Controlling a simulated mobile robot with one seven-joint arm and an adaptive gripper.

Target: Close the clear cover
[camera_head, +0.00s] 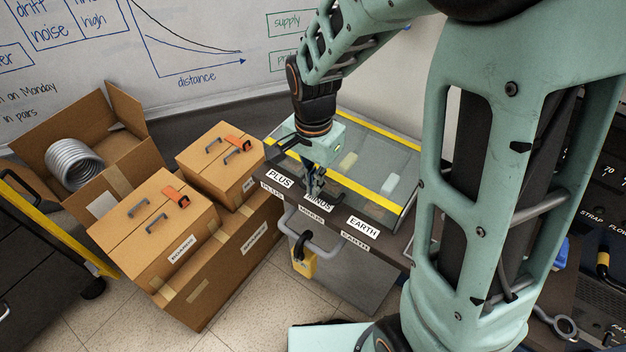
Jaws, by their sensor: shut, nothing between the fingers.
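The clear cover (384,158) is a see-through panel with yellow stripes along its far and near sides. It lies low over the dark bench top (408,235), and I cannot tell whether its near edge is fully down. My gripper (314,192) points down at the cover's near edge, by the MINUS label (319,202). Its fingers are shut and empty, and I cannot tell whether they touch the cover. My wrist hides part of the cover's left half. A white-blue block (391,184) and a pale yellow block (348,161) show through the panel.
PLUS (280,180) and EARTH (363,227) labels flank MINUS. A grey handle with a yellow padlock (304,262) is on the bench front. Cardboard boxes (217,262) stand close at left, one holding a metal coil (74,164). My arm fills the right side.

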